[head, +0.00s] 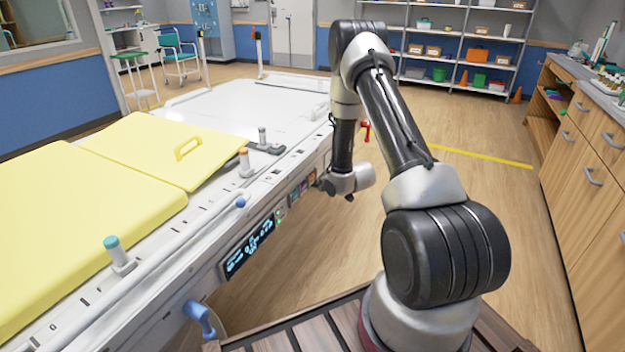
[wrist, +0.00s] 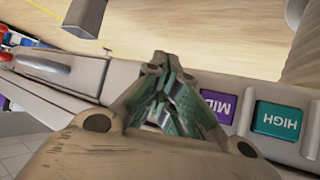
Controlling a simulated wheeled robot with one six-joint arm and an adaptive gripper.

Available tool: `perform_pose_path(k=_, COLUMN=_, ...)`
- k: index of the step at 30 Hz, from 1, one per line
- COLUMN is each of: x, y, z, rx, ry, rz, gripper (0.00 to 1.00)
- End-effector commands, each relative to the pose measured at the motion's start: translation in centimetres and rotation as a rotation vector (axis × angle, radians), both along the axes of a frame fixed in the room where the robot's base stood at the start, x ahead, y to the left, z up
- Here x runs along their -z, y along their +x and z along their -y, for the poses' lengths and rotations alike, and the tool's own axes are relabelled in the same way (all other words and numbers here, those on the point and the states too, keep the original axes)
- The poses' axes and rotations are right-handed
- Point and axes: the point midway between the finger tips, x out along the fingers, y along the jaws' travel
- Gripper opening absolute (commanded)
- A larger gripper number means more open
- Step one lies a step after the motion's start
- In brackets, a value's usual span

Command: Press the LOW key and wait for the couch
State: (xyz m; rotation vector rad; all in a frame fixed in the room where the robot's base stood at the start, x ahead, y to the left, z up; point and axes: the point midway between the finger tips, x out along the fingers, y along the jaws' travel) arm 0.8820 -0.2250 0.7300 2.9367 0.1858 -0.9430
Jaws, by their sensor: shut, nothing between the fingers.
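My gripper (wrist: 155,68) is shut and empty, with its fingertips over the pale side rail of the couch in the wrist view. The purple MID key (wrist: 221,106) is just right of the fingers and partly covered by them. The teal HIGH key (wrist: 278,121) is further right. I cannot make out a LOW key; the fingers hide part of the key row. I cannot tell whether the fingertips touch anything. In the head view, the key panel (head: 296,193) is on the couch's side, and the couch (head: 130,150) carries yellow pads.
A lit display (head: 249,244) and a blue lever (head: 200,318) are on the couch's near side. Short posts (head: 115,252) stand along its rail. Wooden cabinets (head: 585,165) are at the right. The floor between the couch and cabinets is open, with a yellow line (head: 482,157).

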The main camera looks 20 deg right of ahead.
Motion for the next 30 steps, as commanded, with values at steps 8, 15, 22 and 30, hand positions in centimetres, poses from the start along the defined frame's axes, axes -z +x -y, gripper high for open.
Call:
perform_pose_path(k=8, x=-0.01, y=0.14, z=-0.12, rx=0.0, ry=0.0, rz=0.0, gripper=0.0)
perform_pose_path(k=15, x=-0.03, y=0.69, z=-0.54, rx=0.0, ry=0.0, rz=0.0, gripper=0.0)
perform_pose_path(k=22, x=-0.03, y=0.68, z=-0.53, rx=0.0, ry=0.0, rz=0.0, gripper=0.0)
perform_pose_path(k=30, x=-0.03, y=0.82, z=-0.65, rx=0.0, ry=0.0, rz=0.0, gripper=0.0)
